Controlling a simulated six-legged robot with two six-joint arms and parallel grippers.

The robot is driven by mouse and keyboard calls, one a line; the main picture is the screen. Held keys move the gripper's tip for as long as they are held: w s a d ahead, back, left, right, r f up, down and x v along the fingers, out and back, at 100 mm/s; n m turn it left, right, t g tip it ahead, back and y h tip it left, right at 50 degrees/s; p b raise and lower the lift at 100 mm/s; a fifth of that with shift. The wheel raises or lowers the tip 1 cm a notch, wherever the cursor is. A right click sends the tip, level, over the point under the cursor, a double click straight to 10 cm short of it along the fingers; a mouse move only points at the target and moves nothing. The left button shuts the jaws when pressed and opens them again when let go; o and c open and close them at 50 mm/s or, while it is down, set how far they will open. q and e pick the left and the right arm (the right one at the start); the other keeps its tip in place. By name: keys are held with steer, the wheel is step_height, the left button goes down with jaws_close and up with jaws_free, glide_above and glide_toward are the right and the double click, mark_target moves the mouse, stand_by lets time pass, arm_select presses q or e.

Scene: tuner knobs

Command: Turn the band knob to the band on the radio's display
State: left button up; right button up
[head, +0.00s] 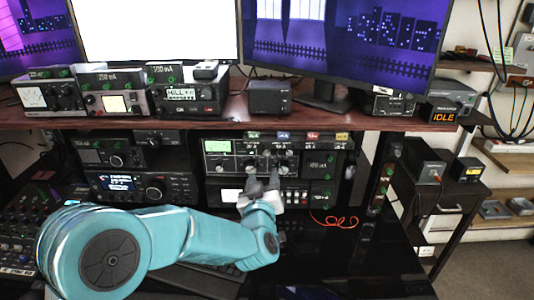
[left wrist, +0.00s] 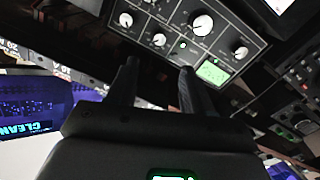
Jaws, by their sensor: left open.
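The radio (head: 226,164) has a grey front panel in the middle of the lower shelf. Its small green display (head: 218,146) is at the panel's left; its text is too small to read. The display also shows in the left wrist view (left wrist: 212,72). Several white-capped knobs sit on the panel, including a large knob (left wrist: 201,24) and a smaller knob (left wrist: 158,39). I cannot tell which is the band knob. My left gripper (head: 264,179) is open, its fingertips just in front of the panel's lower knobs. In the left wrist view the fingers (left wrist: 157,70) have an empty gap between them.
Another radio (head: 145,187) stands to the left, and a mixer (head: 22,235) lies at the far left. An orange cable (head: 335,220) lies on the black desk to the right. The wooden shelf (head: 300,115) overhangs the radio. The desk's right side is clear.

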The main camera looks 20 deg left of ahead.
mark_target(267, 153)
arm_select(q)
steer(key=p+x, duration=0.1)
steer(key=x, duration=1)
steer(key=shift+r, duration=0.1)
jaws_close()
